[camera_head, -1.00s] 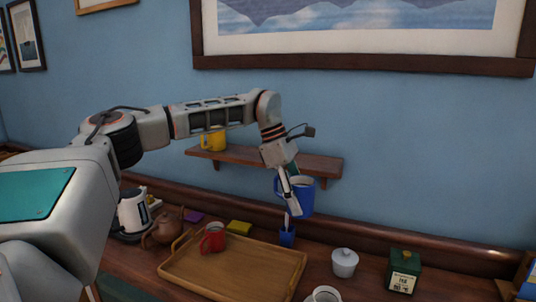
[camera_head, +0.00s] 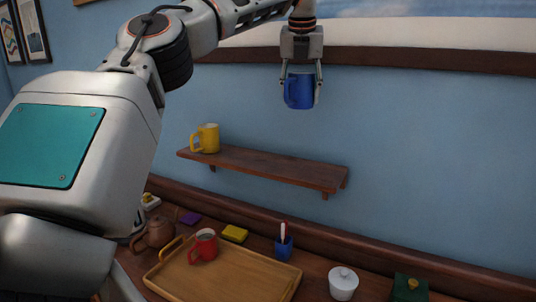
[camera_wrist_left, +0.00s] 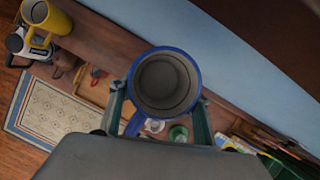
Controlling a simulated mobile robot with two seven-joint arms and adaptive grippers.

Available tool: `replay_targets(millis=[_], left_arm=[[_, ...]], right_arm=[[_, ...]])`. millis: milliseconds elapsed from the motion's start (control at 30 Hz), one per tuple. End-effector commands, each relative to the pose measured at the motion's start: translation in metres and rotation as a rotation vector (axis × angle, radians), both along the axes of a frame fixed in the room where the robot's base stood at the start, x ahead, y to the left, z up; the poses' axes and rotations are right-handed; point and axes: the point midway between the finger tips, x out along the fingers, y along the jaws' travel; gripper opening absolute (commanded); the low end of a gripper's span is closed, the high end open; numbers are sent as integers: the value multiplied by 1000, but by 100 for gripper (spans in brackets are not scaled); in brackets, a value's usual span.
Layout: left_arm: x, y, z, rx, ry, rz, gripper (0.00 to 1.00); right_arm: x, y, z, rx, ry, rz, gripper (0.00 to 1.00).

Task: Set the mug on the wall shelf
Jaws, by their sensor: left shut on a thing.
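A blue mug (camera_head: 299,91) is held upright in my left gripper (camera_head: 301,84), with a finger on each side of it. It hangs above the right part of the wall shelf (camera_head: 275,165), with a clear gap below. In the left wrist view the mug (camera_wrist_left: 166,82) is seen from above, empty inside, between the two fingers (camera_wrist_left: 164,115). A yellow mug (camera_head: 207,138) stands at the shelf's left end and also shows in the left wrist view (camera_wrist_left: 45,20). My right gripper is out of view.
The shelf's middle and right are bare. Below, a wooden tray (camera_head: 225,275) holds a red mug (camera_head: 204,245). A framed picture hangs above.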

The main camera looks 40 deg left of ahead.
Motion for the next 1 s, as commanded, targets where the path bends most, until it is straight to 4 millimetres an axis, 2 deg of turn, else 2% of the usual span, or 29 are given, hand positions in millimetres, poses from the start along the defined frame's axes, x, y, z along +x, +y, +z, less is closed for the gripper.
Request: replay_targets(millis=[33, 133, 267, 467, 733, 900, 1000], left_arm=[[-1, 2, 7, 1, -4, 28, 19], [-2, 3, 10, -2, -3, 59, 19], [-2, 5, -3, -2, 2, 69, 19], [-3, 4, -50, -2, 3, 65, 19], [-3, 3, -113, -2, 3, 65, 19], [-3, 3, -139, -2, 1, 66, 19], [-3, 4, -144, -2, -1, 66, 19]], right_arm=[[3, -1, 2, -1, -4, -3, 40], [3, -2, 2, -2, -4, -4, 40], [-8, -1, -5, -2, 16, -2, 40], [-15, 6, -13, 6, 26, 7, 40], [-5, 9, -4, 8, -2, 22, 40], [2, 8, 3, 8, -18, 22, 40], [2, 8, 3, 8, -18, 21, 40]])
